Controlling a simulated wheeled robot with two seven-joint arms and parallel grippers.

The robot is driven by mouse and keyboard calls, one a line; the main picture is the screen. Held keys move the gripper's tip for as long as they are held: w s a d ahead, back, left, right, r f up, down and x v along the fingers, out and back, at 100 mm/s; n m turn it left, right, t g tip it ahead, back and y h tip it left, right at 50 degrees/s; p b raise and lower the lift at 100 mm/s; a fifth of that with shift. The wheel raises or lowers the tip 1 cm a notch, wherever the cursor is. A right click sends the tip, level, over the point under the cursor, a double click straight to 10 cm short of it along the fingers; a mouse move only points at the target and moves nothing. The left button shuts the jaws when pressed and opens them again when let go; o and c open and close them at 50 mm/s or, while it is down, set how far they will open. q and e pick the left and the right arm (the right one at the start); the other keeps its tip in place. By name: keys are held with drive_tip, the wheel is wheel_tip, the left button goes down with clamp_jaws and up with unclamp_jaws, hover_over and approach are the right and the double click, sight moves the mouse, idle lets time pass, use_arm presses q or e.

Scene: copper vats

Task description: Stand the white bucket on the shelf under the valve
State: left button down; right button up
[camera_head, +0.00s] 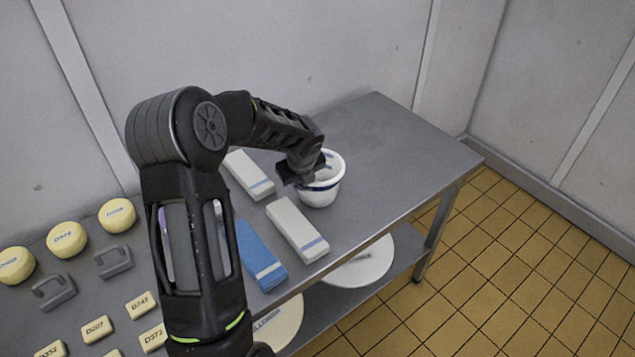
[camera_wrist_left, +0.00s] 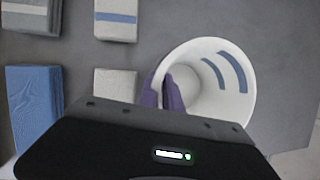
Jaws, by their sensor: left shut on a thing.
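The white bucket (camera_head: 322,184) stands upright on the grey metal table, right of the folded cloths. It has a dark blue band and is empty as far as I can see. My left gripper (camera_head: 304,174) is at the bucket's left rim. In the left wrist view, its purple fingers (camera_wrist_left: 164,92) are shut on the wall of the bucket (camera_wrist_left: 228,84), and blue stripes show inside it. The valve does not show in either view. A lower shelf (camera_head: 345,303) is under the table. My right gripper is not in view.
Two white cloths (camera_head: 297,228) and a blue cloth (camera_head: 260,254) lie left of the bucket. Yellow cheeses (camera_head: 67,239) and small labelled blocks are at the far left. A white round thing (camera_head: 358,264) lies on the lower shelf. The table's right end (camera_head: 400,150) is clear.

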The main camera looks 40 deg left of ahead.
use_arm(q)
wheel_tip(320, 180, up, 10)
drive_tip(key=shift+r, duration=0.1)
idle(0.6)
idle(0.8)
drive_tip(key=s+d+f+n+g, duration=0.2)
drive_tip(key=d+n, duration=0.3)
drive_tip(key=d, duration=0.8)
drive_tip(key=s+d+f+n+g+y, duration=0.1)
drive_tip(key=d+f+n, duration=0.3)
drive_tip(key=d, duration=1)
drive_tip(key=s+n+g, duration=0.1)
drive_tip(key=n, duration=0.1)
drive_tip(key=shift+s+d+n, duration=0.15)
drive_tip(key=shift+s+n, duration=0.15)
drive_tip(key=shift+s, duration=0.1)
